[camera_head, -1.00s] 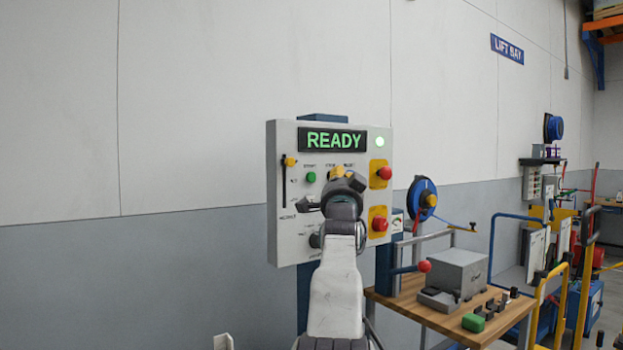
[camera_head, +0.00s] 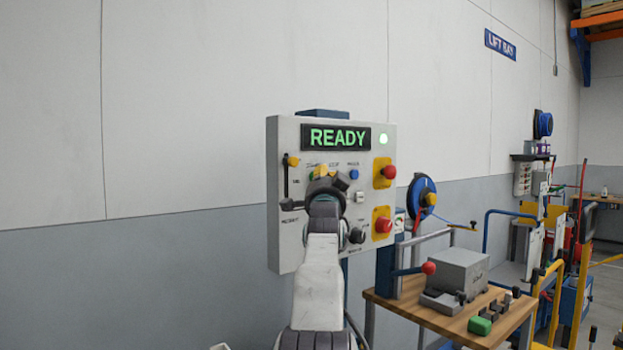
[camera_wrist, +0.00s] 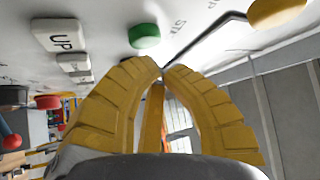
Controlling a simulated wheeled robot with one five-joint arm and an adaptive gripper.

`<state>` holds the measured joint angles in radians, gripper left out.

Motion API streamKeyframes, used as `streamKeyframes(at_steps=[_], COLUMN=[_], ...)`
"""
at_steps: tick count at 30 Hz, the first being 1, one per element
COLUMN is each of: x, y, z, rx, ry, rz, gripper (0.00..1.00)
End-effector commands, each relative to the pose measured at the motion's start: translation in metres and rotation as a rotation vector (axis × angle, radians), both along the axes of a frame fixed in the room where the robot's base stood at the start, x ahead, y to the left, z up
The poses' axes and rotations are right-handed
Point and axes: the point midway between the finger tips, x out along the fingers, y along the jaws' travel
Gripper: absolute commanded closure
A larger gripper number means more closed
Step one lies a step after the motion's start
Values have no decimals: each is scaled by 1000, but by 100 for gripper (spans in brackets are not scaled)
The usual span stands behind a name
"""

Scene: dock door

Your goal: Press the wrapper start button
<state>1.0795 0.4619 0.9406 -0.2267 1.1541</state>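The control panel (camera_head: 278,230) is a light grey box on a post, with a lit READY display (camera_head: 337,138). A round green button, the only green one I see, sits on the panel face in the wrist view (camera_wrist: 144,36); in the head view my gripper covers most or all of it. My gripper (camera_wrist: 162,72) has yellow fingers with their tips together and nothing between them. The tips are just below the green button in the wrist view; I cannot tell whether they touch the panel. The gripper also shows in the head view (camera_head: 321,171).
The panel also bears a yellow slider knob (camera_head: 292,161), a blue button (camera_head: 353,174), two red stop buttons on yellow plates (camera_head: 389,172) (camera_head: 383,225) and a white UP button (camera_wrist: 58,35). A wooden bench (camera_head: 460,326) with a grey box (camera_head: 458,270) stands at the right.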

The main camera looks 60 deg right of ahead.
Motion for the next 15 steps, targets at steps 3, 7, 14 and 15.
streamKeyframes(at_steps=[3,7,14,15], x=[0,0,0,0], y=[0,0,0,0], z=[0,0,0,0], rx=[0,0,0,0], ry=[0,0,0,0], rz=[0,0,0,0], gripper=[100,100,100,100])
